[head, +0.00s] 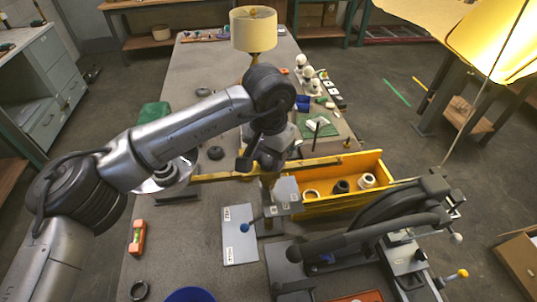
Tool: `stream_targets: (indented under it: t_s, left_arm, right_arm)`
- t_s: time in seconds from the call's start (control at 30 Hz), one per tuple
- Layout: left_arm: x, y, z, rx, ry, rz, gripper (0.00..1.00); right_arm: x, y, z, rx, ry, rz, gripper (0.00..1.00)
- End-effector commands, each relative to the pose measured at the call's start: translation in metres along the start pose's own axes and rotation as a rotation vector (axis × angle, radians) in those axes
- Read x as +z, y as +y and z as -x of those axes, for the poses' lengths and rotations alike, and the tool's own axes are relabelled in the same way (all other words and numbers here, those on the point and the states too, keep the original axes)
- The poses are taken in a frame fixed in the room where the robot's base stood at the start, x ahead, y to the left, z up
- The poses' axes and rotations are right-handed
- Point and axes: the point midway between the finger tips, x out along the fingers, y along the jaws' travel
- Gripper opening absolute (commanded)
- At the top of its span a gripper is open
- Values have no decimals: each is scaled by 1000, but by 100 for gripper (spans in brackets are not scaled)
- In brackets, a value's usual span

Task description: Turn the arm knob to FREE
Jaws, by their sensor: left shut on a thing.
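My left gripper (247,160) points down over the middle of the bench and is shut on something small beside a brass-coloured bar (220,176). I take the held thing to be the arm knob; the gripper mostly hides it, and its setting cannot be read. The bar runs left toward a pale round shade (165,178). My right gripper is not in view.
A yellow crate (340,203) with several round parts stands right of the gripper. A dark machine with curved arms (375,228) fills the front right. A cream-shaded lamp (253,30) stands far back. An orange level (138,237) lies front left.

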Motion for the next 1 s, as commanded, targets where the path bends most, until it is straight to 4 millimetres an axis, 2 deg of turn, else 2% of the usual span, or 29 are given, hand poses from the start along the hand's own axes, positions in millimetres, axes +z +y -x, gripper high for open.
stream_targets:
  t_s: [0.37,1.0]
  left_arm:
    - [0,0,1,-1,0,114,22]
    - [0,0,0,-1,0,705,22]
  right_arm:
    - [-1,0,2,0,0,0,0]
    - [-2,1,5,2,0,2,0]
